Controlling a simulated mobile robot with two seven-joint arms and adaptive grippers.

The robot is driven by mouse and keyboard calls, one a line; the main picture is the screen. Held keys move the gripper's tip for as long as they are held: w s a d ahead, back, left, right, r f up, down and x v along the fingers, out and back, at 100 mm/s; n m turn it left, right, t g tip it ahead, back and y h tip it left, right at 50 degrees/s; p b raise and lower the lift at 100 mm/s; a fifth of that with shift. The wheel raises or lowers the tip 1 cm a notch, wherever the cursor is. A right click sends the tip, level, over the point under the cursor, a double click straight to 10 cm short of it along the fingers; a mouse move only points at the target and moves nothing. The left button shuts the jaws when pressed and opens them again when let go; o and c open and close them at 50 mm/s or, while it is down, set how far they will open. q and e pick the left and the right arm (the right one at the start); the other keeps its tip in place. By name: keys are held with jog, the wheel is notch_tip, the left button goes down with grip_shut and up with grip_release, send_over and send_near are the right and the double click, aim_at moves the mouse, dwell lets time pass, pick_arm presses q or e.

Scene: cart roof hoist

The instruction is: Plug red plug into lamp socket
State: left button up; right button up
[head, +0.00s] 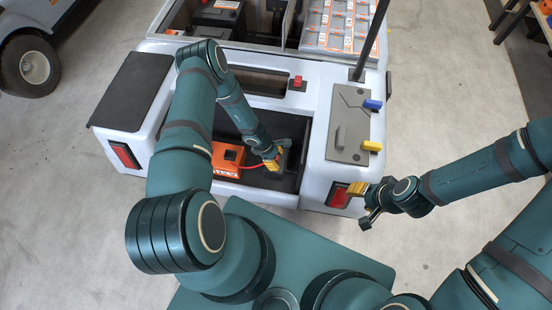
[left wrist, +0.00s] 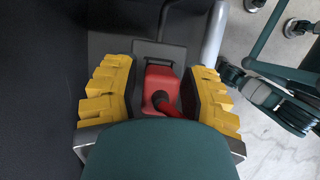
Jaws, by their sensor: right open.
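The red plug (left wrist: 160,88) stands between the yellow-padded fingers of my left gripper (left wrist: 158,95) in the left wrist view, with its red cable running toward the camera. Narrow gaps seem to show beside the plug, so I cannot tell whether the fingers grip it. A grey plate (left wrist: 150,50) lies beyond the plug; whether the plug is seated in a socket is hidden. In the head view my left gripper (head: 272,163) is low in the cart's dark rear bay. My right gripper (head: 363,204) is open and empty, beside the cart's right rear corner.
An orange box (head: 227,158) with a red cable sits in the rear bay (head: 285,185). A grey panel (head: 348,125) with blue and yellow handles is on the right, near an upright dark pole (head: 370,42). Red rear lights flank the bay. Open floor lies right of the cart.

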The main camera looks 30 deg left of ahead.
pick_arm(q)
jog(key=shift+o, duration=0.2)
jog(key=v, duration=1.2)
dwell(0.4)
